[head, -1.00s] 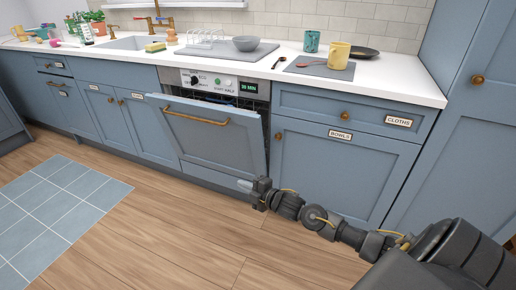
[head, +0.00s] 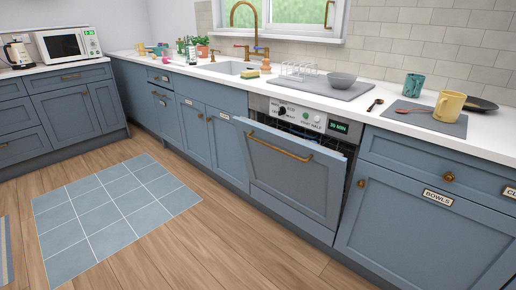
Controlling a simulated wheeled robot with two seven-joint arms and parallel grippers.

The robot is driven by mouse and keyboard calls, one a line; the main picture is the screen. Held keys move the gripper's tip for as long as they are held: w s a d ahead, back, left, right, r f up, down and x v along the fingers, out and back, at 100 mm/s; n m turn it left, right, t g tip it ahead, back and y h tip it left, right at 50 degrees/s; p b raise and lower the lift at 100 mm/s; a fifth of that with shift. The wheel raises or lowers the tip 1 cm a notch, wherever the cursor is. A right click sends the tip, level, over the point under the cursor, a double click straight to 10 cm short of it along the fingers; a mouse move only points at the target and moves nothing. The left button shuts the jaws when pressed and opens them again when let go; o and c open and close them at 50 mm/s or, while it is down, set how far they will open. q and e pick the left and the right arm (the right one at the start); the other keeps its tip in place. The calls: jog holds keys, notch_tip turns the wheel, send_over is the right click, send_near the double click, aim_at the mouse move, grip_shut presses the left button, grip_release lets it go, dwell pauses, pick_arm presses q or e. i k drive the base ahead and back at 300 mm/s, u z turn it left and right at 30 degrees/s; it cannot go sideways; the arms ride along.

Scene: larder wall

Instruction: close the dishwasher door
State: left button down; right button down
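The dishwasher door (head: 290,178) is a blue panel with a brass bar handle (head: 279,144). It leans out at the top, slightly ajar, with a dark gap behind its upper edge. The dishwasher's control panel (head: 306,117) above it has a dark knob and a lit green display (head: 339,127). Neither of my grippers is in the head view now, so nothing of mine is seen touching the door.
Closed blue cabinets flank the dishwasher. The wooden floor (head: 208,239) in front is clear, with a blue tiled mat (head: 116,207).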

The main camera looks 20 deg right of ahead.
aim_at(309, 176)
jog(key=u, duration=0.15)
jog(key=i, duration=0.85)
jog(key=u, duration=0.3)
